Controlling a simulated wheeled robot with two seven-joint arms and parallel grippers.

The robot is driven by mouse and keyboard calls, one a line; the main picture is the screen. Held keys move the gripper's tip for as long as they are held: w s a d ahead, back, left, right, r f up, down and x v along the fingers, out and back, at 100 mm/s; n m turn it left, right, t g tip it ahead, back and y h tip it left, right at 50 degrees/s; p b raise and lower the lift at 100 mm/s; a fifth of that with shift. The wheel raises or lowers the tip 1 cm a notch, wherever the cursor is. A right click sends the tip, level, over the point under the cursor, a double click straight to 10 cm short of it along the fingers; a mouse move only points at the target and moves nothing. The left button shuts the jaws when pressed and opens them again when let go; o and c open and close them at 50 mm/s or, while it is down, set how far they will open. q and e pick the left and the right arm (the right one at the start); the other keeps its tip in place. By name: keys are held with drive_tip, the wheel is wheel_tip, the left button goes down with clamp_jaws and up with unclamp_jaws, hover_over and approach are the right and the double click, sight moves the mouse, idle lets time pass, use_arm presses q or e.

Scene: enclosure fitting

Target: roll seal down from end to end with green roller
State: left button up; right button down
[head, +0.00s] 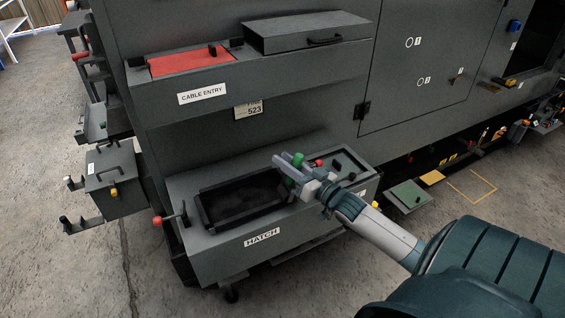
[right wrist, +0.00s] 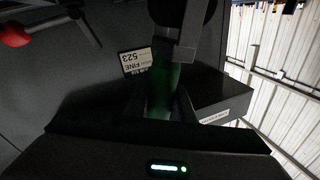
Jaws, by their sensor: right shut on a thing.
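My right gripper (head: 291,167) is over the right end of the hatch box and is shut on the green roller (head: 298,161). In the right wrist view, the roller's green grip (right wrist: 160,92) stands between my fingers, with a dark part at its far end. The hatch opening has a raised black rim (head: 204,212), which looks like the seal. My gripper is close to the rim's right end. I cannot tell whether the roller touches it. My left gripper is not in view.
The hatch box (head: 225,262) has red knobs at its left (head: 157,221) and behind my gripper (head: 319,163). Above it is the cable entry shelf (head: 170,100) with a red panel. A grey box (head: 112,180) hangs at left. A green-topped block (head: 409,195) is at right.

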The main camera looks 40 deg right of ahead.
drive_tip(key=shift+s+d, duration=0.15)
drive_tip(key=shift+d, duration=0.55)
drive_tip(key=shift+f, duration=0.15)
idle(0.6)
